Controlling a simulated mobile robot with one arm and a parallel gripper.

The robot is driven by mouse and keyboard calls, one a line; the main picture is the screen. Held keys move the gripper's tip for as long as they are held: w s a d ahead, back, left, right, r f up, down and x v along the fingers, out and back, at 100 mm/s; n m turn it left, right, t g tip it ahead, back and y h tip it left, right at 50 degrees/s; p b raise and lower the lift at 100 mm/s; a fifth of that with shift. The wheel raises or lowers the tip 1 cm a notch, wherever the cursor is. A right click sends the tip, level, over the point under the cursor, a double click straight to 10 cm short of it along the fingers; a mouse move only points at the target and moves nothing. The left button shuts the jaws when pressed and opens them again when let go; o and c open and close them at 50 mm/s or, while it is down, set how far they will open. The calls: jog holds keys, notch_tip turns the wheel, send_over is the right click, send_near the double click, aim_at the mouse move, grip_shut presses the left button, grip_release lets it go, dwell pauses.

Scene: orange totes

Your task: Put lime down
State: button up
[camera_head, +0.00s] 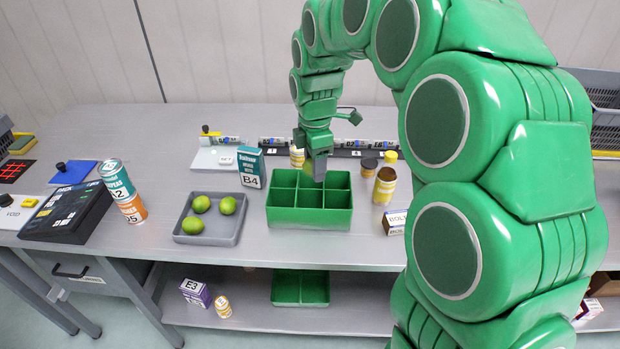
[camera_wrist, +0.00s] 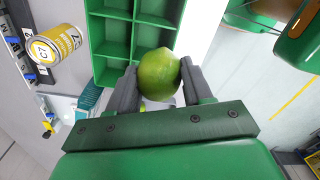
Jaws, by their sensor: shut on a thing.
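My gripper (camera_head: 318,168) is shut on a lime (camera_wrist: 158,74). In the wrist view the lime sits between the two grey fingers of the gripper (camera_wrist: 158,84). The gripper hangs over the back middle of a green divided box (camera_head: 309,218) on the table, which also shows in the wrist view (camera_wrist: 132,18). The box compartments that show look empty; the gripper hides part of the back row. Three more limes lie in a grey tray (camera_head: 211,238) left of the box: a back lime (camera_head: 201,204), a front lime (camera_head: 193,225) and a right lime (camera_head: 228,206).
A teal B4 box (camera_head: 250,168) stands close behind the green box's left side. Yellow jars (camera_head: 384,185) and a small carton (camera_head: 395,222) stand to its right. Stacked cans (camera_head: 123,190) stand left of the tray. A second green box (camera_head: 300,288) is on the lower shelf.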

jog(key=w+f, duration=0.1)
jog(key=f, duration=0.1)
jog(key=w+a+f, duration=0.1)
jog(key=w+f, duration=0.2)
jog(key=shift+w+a+f, duration=0.15)
jog(key=shift+w+f, duration=0.1)
jog(key=shift+f, duration=0.15)
jog(key=shift+w+f, duration=0.1)
jog(key=shift+f, duration=1.45)
jog(key=shift+f, duration=0.15)
jog(key=o, duration=1)
jog(key=shift+o, duration=0.2)
notch_tip(320, 180, up, 12)
jog(key=shift+r, duration=0.2)
